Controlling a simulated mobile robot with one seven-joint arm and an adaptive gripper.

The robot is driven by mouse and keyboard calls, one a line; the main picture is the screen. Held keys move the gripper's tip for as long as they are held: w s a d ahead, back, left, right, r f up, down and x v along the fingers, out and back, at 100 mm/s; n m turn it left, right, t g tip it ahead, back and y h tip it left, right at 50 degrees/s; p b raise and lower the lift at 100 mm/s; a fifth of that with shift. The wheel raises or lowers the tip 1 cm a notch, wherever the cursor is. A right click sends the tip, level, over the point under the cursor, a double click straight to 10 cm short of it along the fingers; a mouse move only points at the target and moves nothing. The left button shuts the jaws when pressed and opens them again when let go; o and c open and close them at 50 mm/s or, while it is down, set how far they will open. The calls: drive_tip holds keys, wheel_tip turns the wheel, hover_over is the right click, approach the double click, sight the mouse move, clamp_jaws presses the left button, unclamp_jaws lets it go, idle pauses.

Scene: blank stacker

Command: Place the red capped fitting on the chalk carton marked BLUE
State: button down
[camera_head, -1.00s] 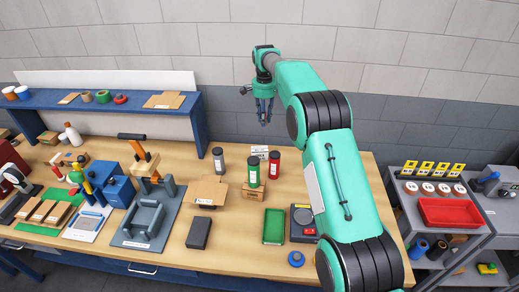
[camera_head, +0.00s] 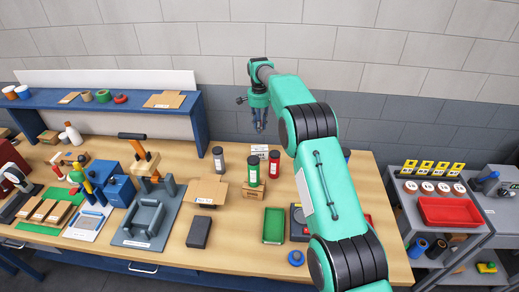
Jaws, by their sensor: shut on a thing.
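My gripper (camera_head: 260,128) is raised above the back of the wooden workbench, fingers pointing down. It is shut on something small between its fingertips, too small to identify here. A red canister (camera_head: 274,164) with a pale label stands on the bench below and to the right of the gripper; I cannot tell whether it is the red capped fitting. A small white carton (camera_head: 259,149) with dark print sits at the back, below the gripper and partly hidden behind a green canister (camera_head: 254,177). Its print is too small to read, so I cannot confirm the word BLUE.
The green canister stands on a brown box (camera_head: 253,192). A grey canister (camera_head: 218,160), an open cardboard box (camera_head: 207,191) and a green tray (camera_head: 273,226) are nearby. A blue shelf (camera_head: 120,108) rises at back left. My arm hides part of the bench's right side.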

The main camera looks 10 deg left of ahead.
idle(0.3)
hover_over(259, 148)
drive_tip(key=shift+w+d+f+b, duration=0.1)
drive_tip(key=shift+f+b, duration=0.3)
drive_tip(key=shift+f, duration=2.65)
drive_tip(key=shift+f, duration=0.1)
drive_tip(key=shift+f, duration=1.8)
drive_tip(key=shift+f, duration=0.1)
drive_tip(key=c, duration=1.4)
unclamp_jaws()
drive_tip(key=shift+c, duration=0.2)
wheel_tip(259, 148, up, 12)
drive_tip(key=shift+r+p, duration=0.1)
drive_tip(key=shift+p, duration=0.45)
